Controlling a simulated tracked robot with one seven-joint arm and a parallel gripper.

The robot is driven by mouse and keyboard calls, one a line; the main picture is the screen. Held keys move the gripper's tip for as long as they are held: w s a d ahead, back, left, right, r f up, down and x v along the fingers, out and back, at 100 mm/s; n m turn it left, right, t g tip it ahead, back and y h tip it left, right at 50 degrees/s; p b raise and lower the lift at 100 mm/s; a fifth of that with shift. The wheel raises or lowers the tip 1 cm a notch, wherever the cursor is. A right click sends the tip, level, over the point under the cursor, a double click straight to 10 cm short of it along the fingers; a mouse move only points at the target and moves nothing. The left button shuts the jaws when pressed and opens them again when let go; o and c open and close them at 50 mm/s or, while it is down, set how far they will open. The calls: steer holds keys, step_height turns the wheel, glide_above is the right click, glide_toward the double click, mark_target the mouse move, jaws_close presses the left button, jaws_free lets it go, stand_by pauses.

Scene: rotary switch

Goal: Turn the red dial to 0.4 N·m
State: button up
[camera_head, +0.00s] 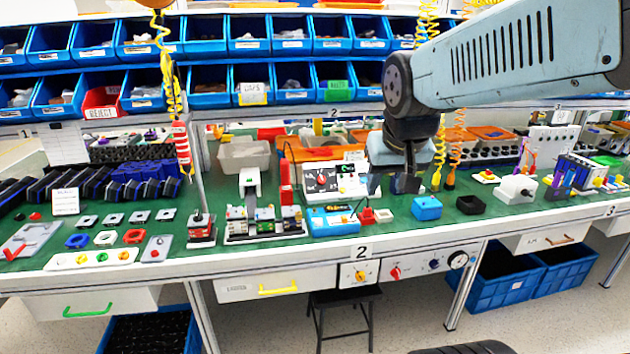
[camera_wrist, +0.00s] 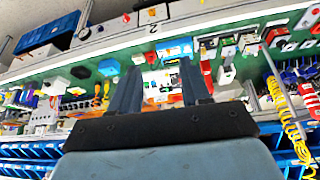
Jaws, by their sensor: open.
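A red dial (camera_head: 395,272) sits on the white panel along the bench's front edge, right of a yellow dial (camera_head: 360,273). In the wrist view the red dial (camera_wrist: 127,18) is small, near the top edge. Its scale and pointer are too small to read. My gripper (camera_head: 392,188) is above the bench top, behind and above the red dial, and apart from it. In the wrist view the two fingers of my gripper (camera_wrist: 160,72) stand apart with nothing between them.
A round gauge (camera_head: 457,260) is on the front panel, right of the dials. A blue box (camera_head: 427,208) and a blue device (camera_head: 330,221) stand on the green bench top near my gripper. A black stool (camera_head: 345,298) is below the panel. Blue crates (camera_head: 490,290) stand under the bench.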

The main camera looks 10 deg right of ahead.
mark_target(323, 180)
steer(key=w+f+m+y, duration=0.2)
steer(key=w+f+m, duration=0.2)
steer(key=w+f, duration=0.5)
steer(key=w+f+m+t+y, duration=0.1)
steer(key=w+f+m+y, duration=0.2)
steer(key=w+f, duration=0.6)
steer(key=w+f+m+t+y, duration=0.1)
steer(key=w+f+m, duration=0.5)
steer(key=w, duration=1.5)
steer(key=shift+a+f+m+y, duration=0.2)
steer(key=shift+f+y, duration=0.25)
steer(key=shift+f, duration=0.4)
steer(key=shift+a+f+m+y, duration=0.15)
steer(key=shift+f+y, duration=0.3)
steer(key=shift+f, duration=0.35)
steer(key=w+d+m+t, duration=0.1)
steer(key=w+d+m, duration=0.1)
steer(key=d, duration=0.1)
steer(key=w+d+r+m+t, duration=0.1)
steer(key=w+d+m+t, duration=0.1)
steer(key=d, duration=0.1)
steer(key=w+d+r+m+t, duration=0.1)
steer(key=w+d+m+t, duration=0.1)
steer(key=w+d+m, duration=0.1)
steer(key=shift+r, duration=0.1)
steer(key=x, duration=1.3)
steer(key=shift+w+a, duration=0.25)
steer(key=shift+c, duration=0.2)
steer(key=c, duration=0.7)
